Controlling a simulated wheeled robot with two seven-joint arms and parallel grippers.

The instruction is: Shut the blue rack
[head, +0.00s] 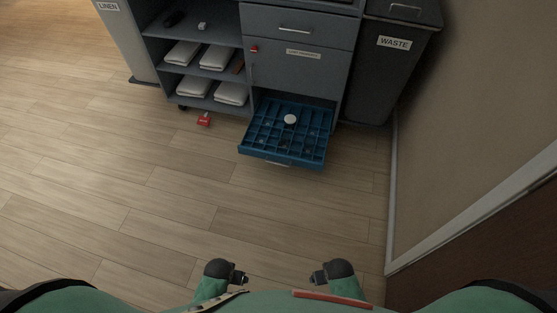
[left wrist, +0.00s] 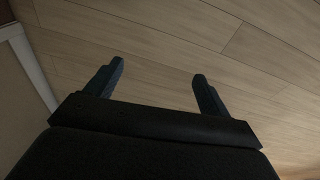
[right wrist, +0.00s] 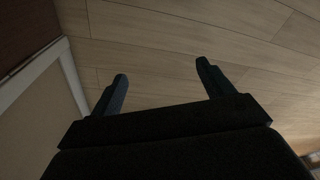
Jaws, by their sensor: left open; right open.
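The blue rack (head: 262,151) is a divided tray pulled out from the bottom of the grey cart (head: 298,75), low above the floor. A round white item (head: 290,119) and a few small things lie in its compartments. A handle shows on its front edge. My left gripper (head: 243,279) and right gripper (head: 315,278) are near the bottom of the head view, well apart from the rack. The left wrist view shows the left fingers (left wrist: 155,82) spread and empty over bare floor. The right wrist view shows the right fingers (right wrist: 162,82) spread and empty too.
A red item (head: 204,119) lies on the floor left of the rack. The cart's shelves hold folded white towels (head: 216,56). A waste bin (head: 385,70) stands right of the cart, a linen bin (head: 127,35) left. A wall runs along the right. Floor before the rack is clear.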

